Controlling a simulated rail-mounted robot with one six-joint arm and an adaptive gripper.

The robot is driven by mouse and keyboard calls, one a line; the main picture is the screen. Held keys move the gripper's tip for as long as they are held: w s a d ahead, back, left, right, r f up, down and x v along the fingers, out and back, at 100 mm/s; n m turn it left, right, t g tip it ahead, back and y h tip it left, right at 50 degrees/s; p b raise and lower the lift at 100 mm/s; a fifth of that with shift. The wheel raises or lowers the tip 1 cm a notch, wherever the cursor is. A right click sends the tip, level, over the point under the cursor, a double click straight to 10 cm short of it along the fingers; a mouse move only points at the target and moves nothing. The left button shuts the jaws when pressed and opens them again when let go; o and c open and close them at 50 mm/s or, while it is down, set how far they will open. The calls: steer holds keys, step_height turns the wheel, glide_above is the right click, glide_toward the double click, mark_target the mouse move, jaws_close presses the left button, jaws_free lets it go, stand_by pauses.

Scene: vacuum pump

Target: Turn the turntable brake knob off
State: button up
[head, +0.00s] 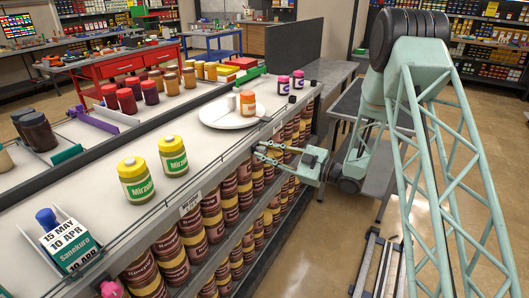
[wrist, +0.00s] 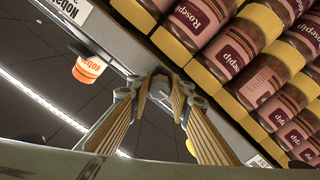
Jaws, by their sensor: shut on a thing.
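The white round turntable (head: 215,115) sits on the shelf top near its front edge, with an orange jar (head: 248,104) and a pale jar (head: 232,101) on it. My gripper (head: 262,150) reaches in from the right, at the shelf's front edge just below the turntable. In the wrist view its two fingers (wrist: 162,82) close together on a small grey piece, the brake knob (wrist: 159,92), at the shelf edge. The fingers cover much of the knob, so its turned position cannot be told. The knob cannot be made out in the head view.
Rows of brown jars (wrist: 242,75) with yellow lids fill the shelf below, close beside my fingers. Two yellow-green jars (head: 136,182) and two pink-lidded jars (head: 283,85) stand on the shelf top. A grey table (head: 340,76) stands beyond; open floor (head: 315,240) lies to the right.

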steer(key=o, duration=0.9)
steer(key=shift+v, duration=5.95)
steer(key=shift+r, duration=0.1)
